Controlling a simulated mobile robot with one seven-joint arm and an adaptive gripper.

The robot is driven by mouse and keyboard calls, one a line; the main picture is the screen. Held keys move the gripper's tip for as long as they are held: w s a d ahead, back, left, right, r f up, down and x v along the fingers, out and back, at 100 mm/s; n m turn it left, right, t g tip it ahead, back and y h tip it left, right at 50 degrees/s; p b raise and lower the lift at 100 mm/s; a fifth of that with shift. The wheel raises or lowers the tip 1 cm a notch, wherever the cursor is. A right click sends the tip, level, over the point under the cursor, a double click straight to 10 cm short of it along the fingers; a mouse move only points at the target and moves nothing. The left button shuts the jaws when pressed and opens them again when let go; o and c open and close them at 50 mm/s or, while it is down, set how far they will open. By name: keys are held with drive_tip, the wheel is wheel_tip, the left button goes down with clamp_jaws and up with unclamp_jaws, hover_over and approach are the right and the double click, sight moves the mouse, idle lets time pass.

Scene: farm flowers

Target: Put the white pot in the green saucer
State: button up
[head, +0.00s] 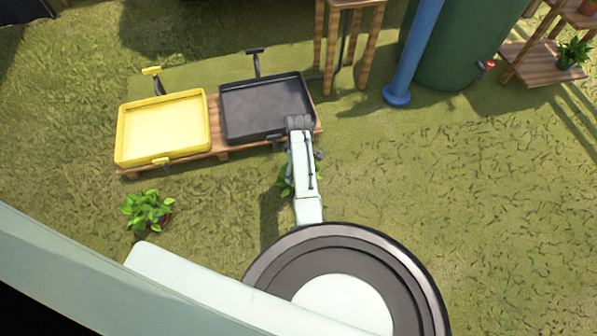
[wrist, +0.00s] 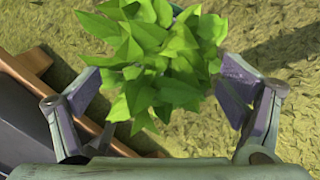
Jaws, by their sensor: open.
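In the wrist view a leafy green plant (wrist: 165,55) fills the space between the two fingers of my gripper (wrist: 168,78). The gripper is open, with one finger on each side of the leaves; I cannot tell whether they touch. The plant's pot is hidden under the leaves, so its colour does not show. A small dark green edge shows at the top behind the leaves; I cannot tell what it is. In the head view some leaves (head: 284,180) show beside my arm, which hides the rest. I cannot make out a white pot or a green saucer.
A yellow tray (head: 122,140) and a black tray (head: 228,118) stand on a wooden pallet (head: 222,147). Another potted plant (head: 147,209) stands on the grass at left. A blue post (head: 415,50) and a green tank (head: 460,45) are at the back. Grass at right is clear.

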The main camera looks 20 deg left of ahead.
wheel_tip(320, 180, up, 4)
drive_tip(key=shift+r+p, duration=0.2)
drive_tip(key=shift+p, duration=0.15)
